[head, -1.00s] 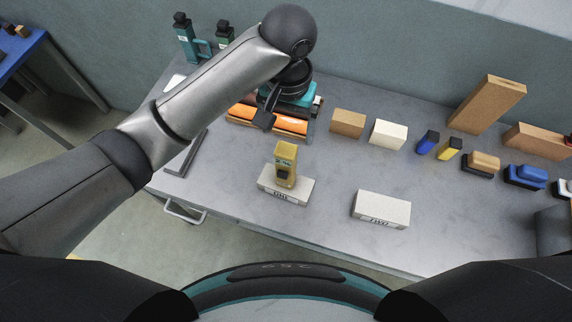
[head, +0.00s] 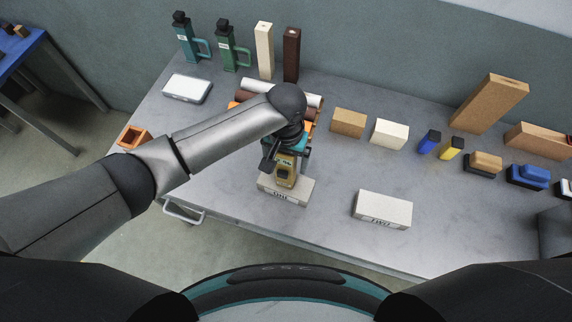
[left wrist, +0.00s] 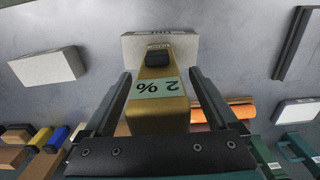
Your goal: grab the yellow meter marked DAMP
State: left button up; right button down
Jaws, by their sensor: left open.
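The yellow meter (head: 286,180) stands upright on a pale block (head: 303,190) near the front of the grey bench. My left gripper (head: 284,166) is at the meter, coming from the back. In the left wrist view my left gripper (left wrist: 161,74) is open, with one finger on each side of the meter and gaps visible. My right gripper is not in view.
A second pale block (head: 382,209) stands to the right. Orange and brown rolls (head: 250,98) lie behind the gripper. Tan and white blocks (head: 389,134) and small blue and yellow items (head: 429,141) line the right side. The bench between the two pale blocks is clear.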

pick_arm(q)
jog(key=shift+f, duration=0.35)
jog(key=shift+c, duration=0.3)
grip_shut()
